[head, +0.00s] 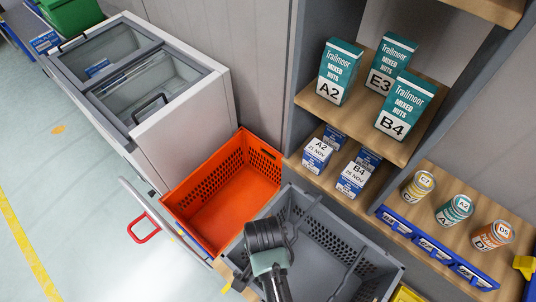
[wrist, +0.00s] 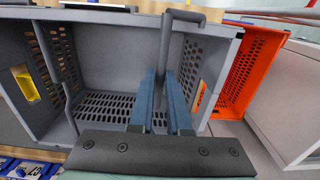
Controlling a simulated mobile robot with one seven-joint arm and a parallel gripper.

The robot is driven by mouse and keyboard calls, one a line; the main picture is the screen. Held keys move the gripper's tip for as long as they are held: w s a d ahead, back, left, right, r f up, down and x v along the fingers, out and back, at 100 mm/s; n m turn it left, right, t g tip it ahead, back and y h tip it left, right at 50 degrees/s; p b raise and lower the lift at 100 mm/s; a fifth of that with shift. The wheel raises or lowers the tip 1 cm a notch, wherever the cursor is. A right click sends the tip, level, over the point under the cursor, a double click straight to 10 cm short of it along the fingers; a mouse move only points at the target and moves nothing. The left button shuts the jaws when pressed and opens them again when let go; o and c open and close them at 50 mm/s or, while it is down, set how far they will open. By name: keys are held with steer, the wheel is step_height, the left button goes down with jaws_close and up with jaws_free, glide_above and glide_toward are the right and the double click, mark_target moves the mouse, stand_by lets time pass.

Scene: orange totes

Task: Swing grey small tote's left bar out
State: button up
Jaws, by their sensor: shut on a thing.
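The small grey tote (head: 385,262) stands below the shelves in the head view, right of an orange tote. In the wrist view, its perforated grey floor (wrist: 105,105) shows and looks empty. My gripper (head: 268,262) is over the tote's near left side. In the wrist view, my gripper (wrist: 163,105) has its two blue fingers on either side of the left grey bar (wrist: 165,50), shut on it. The bar's bent end is at the top. The other bar (wrist: 50,75) lies along the far side of the tote, apart from my gripper. My gripper hides part of the left bar in the head view.
The orange tote (head: 225,190) stands close on the left and looks empty. A white glass-topped cabinet (head: 185,135) is beyond it. Shelves with boxes (head: 340,70) and cans (head: 455,209) rise at the right. Open floor (head: 60,210) lies at the left.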

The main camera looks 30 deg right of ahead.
steer(key=shift+w+a+r, duration=0.1)
steer(key=shift+w+r, duration=0.2)
steer(key=shift+w, duration=0.05)
steer(key=shift+w+a+r+p, duration=0.2)
steer(key=shift+w+r, duration=0.05)
steer(key=shift+w, duration=0.25)
steer(key=shift+w+a+r+p, duration=0.15)
steer(key=shift+w+r+p, duration=0.1)
steer(key=shift+w, duration=0.2)
steer(key=shift+w+a+r, duration=0.1)
steer(key=shift+w+a, duration=0.1)
steer(key=shift+w, duration=0.35)
steer(key=shift+w+a, duration=0.15)
steer(key=shift+w, duration=0.4)
steer(key=shift+w+b, duration=0.1)
steer(key=shift+b, duration=0.25)
